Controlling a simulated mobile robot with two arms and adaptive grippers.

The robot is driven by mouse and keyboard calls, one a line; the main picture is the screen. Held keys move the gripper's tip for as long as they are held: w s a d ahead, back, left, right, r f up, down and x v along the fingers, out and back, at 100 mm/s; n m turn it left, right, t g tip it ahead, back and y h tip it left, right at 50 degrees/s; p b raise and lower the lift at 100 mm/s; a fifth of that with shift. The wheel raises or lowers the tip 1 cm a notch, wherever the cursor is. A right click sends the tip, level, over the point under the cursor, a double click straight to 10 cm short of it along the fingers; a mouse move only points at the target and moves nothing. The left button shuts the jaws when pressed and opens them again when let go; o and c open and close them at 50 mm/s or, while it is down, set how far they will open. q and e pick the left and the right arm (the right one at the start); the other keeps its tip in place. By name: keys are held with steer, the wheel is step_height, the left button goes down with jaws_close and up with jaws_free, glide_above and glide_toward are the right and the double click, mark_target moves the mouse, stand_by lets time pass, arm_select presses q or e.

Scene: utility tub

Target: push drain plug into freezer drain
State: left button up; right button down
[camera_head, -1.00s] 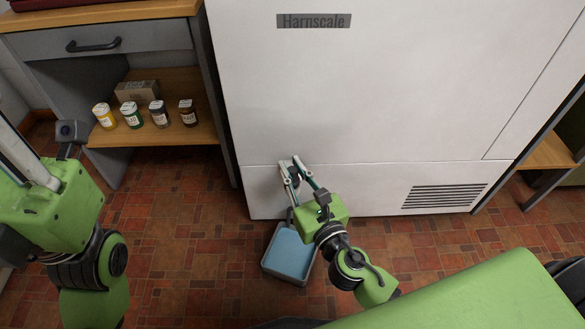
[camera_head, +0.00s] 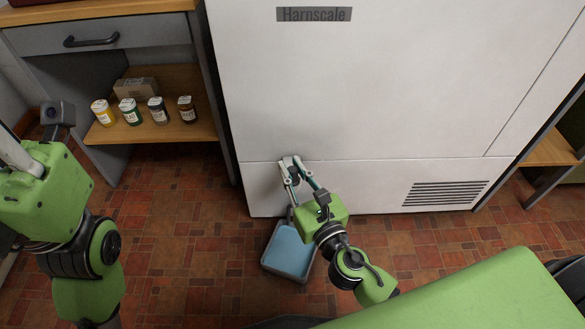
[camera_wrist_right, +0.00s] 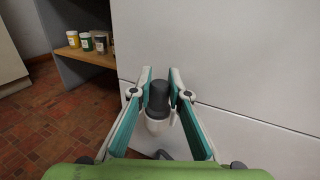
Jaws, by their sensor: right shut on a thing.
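The white freezer (camera_head: 370,80) stands in front of me. My right gripper (camera_head: 290,161) is at its lower front, just below the panel seam. In the right wrist view, my right gripper (camera_wrist_right: 161,76) is shut on the dark grey drain plug (camera_wrist_right: 158,97), which sits between its two fingers. A pale cylindrical drain piece (camera_wrist_right: 157,124) shows directly below the plug. I cannot tell how deep the plug sits in it. My left gripper (camera_head: 14,152) is at the left edge of the head view, far from the freezer, with its fingertips cut off.
A grey tub (camera_head: 266,262) with a light-blue inside stands on the tiled floor below my right gripper. A shelf unit (camera_head: 205,128) with several jars and a cardboard box is left of the freezer. A vent (camera_head: 445,193) is at lower right. Floor between shelf and tub is clear.

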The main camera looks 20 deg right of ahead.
steer(key=shift+f, duration=0.1)
steer(key=c, duration=1.8)
jaws_free()
steer(key=shift+c, duration=0.2)
steer(key=shift+s, duration=0.1)
steer(key=s+d, duration=0.1)
steer(key=s, duration=1)
steer(key=shift+s+d, duration=0.2)
steer(key=shift+s, duration=0.2)
